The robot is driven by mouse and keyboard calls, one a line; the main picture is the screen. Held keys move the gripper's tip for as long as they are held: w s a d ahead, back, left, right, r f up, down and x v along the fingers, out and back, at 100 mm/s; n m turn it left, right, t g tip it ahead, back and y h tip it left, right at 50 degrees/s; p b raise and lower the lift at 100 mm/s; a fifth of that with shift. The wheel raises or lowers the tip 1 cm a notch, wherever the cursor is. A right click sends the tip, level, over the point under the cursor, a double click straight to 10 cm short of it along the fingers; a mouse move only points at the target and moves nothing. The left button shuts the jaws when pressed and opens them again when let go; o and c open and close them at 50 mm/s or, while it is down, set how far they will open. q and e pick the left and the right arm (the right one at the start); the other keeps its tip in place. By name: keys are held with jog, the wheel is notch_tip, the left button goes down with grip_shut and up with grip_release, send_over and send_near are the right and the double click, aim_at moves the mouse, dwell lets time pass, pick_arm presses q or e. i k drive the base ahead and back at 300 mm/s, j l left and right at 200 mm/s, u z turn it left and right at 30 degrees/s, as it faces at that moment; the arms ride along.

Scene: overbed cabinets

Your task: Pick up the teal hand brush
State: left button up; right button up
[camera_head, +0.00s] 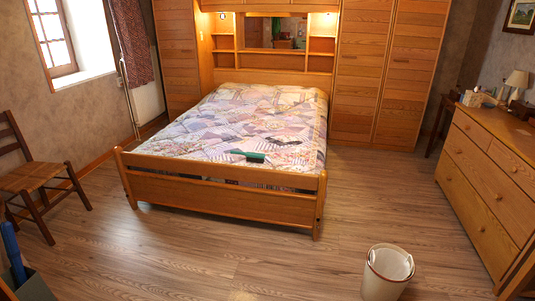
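A teal hand brush (250,156) lies on the patchwork quilt of the bed (222,198), near the foot end and a little right of the bed's middle.
A wooden footboard borders the bed's near end. A white bin (387,272) stands at front right, a chair (38,180) at left, a dresser (490,180) at right. The floor before the bed is mostly clear.

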aim_at(255, 157)
jog(key=i+l, duration=1.7)
jog(key=i+j, duration=0.3)
jog(key=i, duration=0.2)
jog(key=i+j, duration=0.3)
jog(key=i, duration=0.2)
jog(key=i+j, duration=0.35)
jog(key=i+u, duration=0.05)
jog(key=i, duration=0.05)
